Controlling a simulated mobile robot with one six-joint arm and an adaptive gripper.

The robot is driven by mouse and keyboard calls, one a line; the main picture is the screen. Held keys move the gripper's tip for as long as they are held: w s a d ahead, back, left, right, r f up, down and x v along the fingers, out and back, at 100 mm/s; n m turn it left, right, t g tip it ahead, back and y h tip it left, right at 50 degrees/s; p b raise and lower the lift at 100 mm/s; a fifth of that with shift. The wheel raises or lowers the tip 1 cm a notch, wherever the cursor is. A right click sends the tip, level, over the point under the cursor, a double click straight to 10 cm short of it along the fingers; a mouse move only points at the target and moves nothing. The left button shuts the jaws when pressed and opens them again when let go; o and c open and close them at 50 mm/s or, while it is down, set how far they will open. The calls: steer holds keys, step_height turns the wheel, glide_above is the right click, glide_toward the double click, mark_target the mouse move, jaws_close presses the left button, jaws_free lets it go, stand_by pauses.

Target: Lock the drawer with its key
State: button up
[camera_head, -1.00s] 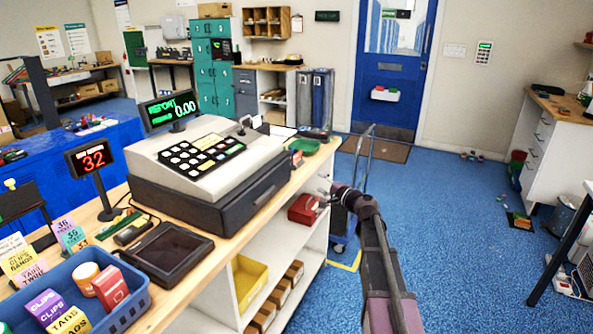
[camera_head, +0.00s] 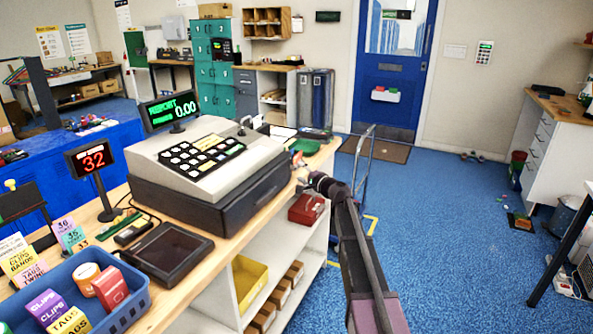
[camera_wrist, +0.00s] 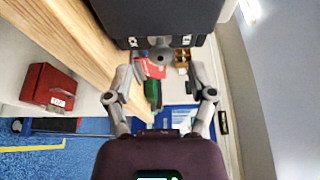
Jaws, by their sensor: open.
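The dark drawer (camera_head: 240,205) sits under the pale cash register (camera_head: 205,160) on the wooden counter and looks shut. In the wrist view, its dark body (camera_wrist: 160,18) fills the top, with small pale marks near its edge. A small grey piece (camera_wrist: 160,50) shows at that edge, between the fingers; I cannot tell whether it is the key or a lock. My gripper (camera_head: 301,178) is off the drawer's right end, near the counter edge. In the wrist view, my gripper (camera_wrist: 165,72) is open, its fingers spread with nothing clearly held.
A green tray (camera_head: 304,146) lies on the counter behind my gripper. A red box (camera_head: 306,209) sits on the shelf below; it also shows in the wrist view (camera_wrist: 48,88). A cart (camera_head: 363,160) stands beyond the counter. Blue floor to the right is mostly clear.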

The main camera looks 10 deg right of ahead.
mark_target(295, 168)
steer(key=shift+x, duration=1.65)
jaws_close()
